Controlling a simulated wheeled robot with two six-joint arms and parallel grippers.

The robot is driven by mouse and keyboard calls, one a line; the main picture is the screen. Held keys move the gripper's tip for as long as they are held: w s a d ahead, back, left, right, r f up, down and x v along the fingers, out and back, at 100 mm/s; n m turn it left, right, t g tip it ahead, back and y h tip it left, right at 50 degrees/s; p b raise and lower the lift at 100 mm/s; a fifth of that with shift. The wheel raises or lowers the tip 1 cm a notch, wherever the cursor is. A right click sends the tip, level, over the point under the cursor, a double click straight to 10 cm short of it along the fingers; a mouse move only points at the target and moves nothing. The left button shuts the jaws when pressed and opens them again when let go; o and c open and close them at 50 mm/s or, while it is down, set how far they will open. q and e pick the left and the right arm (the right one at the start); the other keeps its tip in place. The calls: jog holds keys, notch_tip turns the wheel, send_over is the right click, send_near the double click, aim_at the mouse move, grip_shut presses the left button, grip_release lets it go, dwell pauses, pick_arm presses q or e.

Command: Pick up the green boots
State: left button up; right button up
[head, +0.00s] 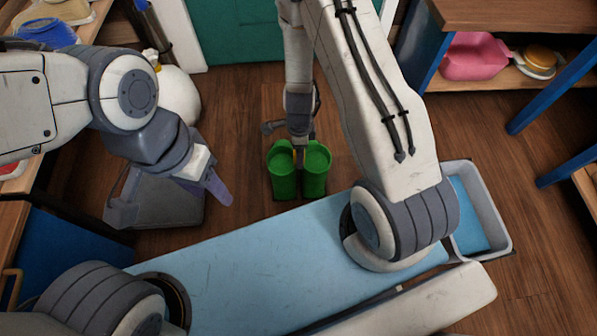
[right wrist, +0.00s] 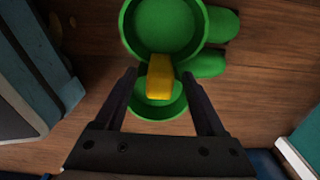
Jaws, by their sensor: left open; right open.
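The green boots (head: 285,177) stand upright side by side on the wooden floor, in the middle of the head view. My right gripper (head: 298,148) is directly above them, pointing down, and partly hides their inner rims. In the right wrist view, the open round tops of the boots (right wrist: 165,25) show with a yellow piece (right wrist: 160,78) joining them. The open fingers of my right gripper (right wrist: 160,85) lie on either side of this yellow piece, apart from it. My left gripper (head: 168,196) is open and empty, to the left of the boots.
A grey box-like thing (head: 172,207) is on the floor below my left gripper. A white rounded thing (head: 178,94) stands behind it. A shelf with a pink container (head: 474,56) is at the upper right. Floor right of the boots is partly clear.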

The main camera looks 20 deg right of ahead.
jog(key=shift+c, duration=0.3)
grip_shut()
jog(key=shift+r, duration=0.1)
dwell(1.0)
